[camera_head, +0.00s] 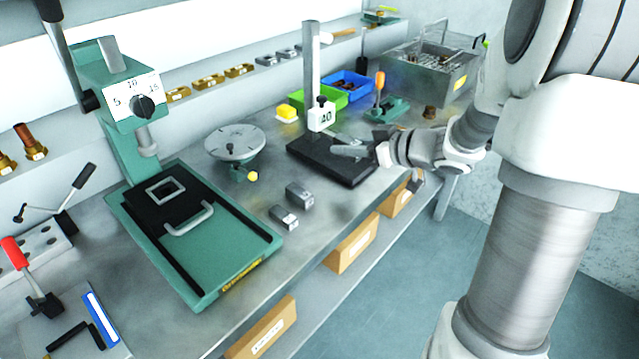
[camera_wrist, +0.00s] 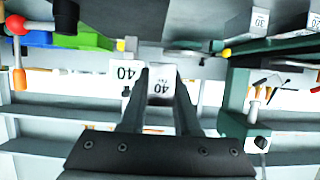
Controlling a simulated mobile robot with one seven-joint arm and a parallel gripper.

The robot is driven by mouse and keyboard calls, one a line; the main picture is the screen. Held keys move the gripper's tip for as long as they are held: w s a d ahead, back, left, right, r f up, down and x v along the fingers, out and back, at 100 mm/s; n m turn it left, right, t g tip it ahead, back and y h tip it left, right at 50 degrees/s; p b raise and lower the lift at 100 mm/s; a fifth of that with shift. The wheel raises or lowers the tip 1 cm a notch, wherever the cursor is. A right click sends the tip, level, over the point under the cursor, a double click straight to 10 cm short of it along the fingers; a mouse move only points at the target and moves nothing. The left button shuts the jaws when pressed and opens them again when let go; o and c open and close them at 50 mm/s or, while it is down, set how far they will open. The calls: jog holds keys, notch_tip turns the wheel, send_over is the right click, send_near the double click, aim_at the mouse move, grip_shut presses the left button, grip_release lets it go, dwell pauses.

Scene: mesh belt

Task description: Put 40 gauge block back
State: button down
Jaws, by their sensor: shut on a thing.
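My gripper (camera_head: 345,150) is over the black base plate (camera_head: 318,166) of the upright gauge stand (camera_head: 311,60) in the head view. In the wrist view my gripper (camera_wrist: 160,80) is shut on a pale block marked 40, the 40 gauge block (camera_wrist: 160,88), held between the fingertips. The stand's white head (camera_head: 321,117) carries a 40 label, which also shows beside the held block in the wrist view (camera_wrist: 124,72). Two grey gauge blocks (camera_head: 285,216) (camera_head: 300,194) lie on the bench; in the wrist view they read 30 (camera_wrist: 259,20) and 20 (camera_wrist: 314,20).
A round grey plate (camera_head: 235,143) and a green press (camera_head: 190,235) stand to the left. Brass and grey pieces line the shelf (camera_head: 208,81). Bench around the two blocks is clear.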

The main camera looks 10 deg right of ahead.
jog(key=b, duration=0.2)
send_over(321, 186)
notch_tip(321, 186, down, 3)
jog(key=shift+w+f, duration=0.1)
jog(key=shift+f, duration=0.1)
jog(key=shift+f+b, duration=0.95)
jog(key=shift+f, duration=0.95)
jog(key=shift+f, duration=0.15)
jog(key=c, duration=0.6)
grip_release()
jog(key=shift+c, duration=0.2)
jog(key=p+v, duration=0.3)
jog(key=v, duration=0.8)
jog(key=shift+w, duration=0.1)
jog(key=shift+s+d+r+p, duration=0.2)
jog(key=shift+s+d+p, duration=0.15)
jog(key=shift+s, duration=0.2)
